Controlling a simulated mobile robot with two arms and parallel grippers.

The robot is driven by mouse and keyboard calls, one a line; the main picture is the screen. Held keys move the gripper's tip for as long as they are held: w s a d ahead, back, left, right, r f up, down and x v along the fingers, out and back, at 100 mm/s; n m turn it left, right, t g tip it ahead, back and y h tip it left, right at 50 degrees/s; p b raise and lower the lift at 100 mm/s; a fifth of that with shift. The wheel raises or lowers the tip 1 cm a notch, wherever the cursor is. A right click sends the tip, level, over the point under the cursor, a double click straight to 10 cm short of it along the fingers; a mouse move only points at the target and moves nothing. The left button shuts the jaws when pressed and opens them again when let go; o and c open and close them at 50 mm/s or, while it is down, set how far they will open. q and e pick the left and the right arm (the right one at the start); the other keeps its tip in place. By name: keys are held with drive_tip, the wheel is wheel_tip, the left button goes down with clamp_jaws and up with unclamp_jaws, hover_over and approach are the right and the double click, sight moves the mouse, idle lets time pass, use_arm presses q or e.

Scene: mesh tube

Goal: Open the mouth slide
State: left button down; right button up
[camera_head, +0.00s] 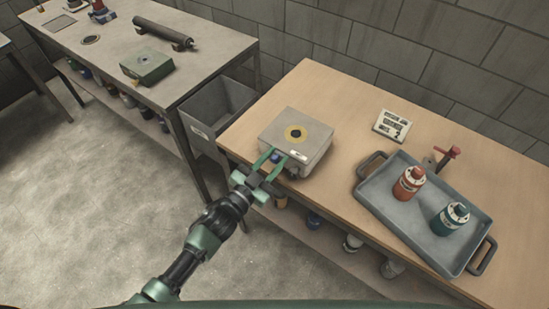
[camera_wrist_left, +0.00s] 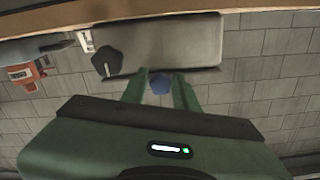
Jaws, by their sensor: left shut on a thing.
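A grey box (camera_head: 312,132) stands at the left end of the wooden bench. I cannot tell from here how far the mouth slide is drawn. A small blue knob (camera_head: 275,157) is at the box's near left side. My left gripper (camera_head: 272,161) reaches it from the front, with its green fingers shut on the knob. In the left wrist view the blue knob (camera_wrist_left: 161,84) sits between the fingers, close to the box face (camera_wrist_left: 180,45). My right gripper is not in view.
A grey tray (camera_head: 400,213) with a red bottle (camera_head: 409,184) and a teal bottle (camera_head: 449,219) lies at the right. A grey bin (camera_head: 218,105) is left of the bench. A black dial (camera_wrist_left: 107,62) is on the box face.

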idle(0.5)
use_arm(q)
drive_tip(key=shift+p+v, duration=0.5)
drive_tip(key=shift+v, duration=1.05)
drive_tip(key=c, duration=1.3)
unclamp_jaws()
drive_tip(key=shift+w+d, duration=0.1)
drive_tip(key=shift+o, duration=0.2)
drive_tip(key=b, duration=0.1)
approach(273, 161)
drive_tip(key=shift+f, duration=0.15)
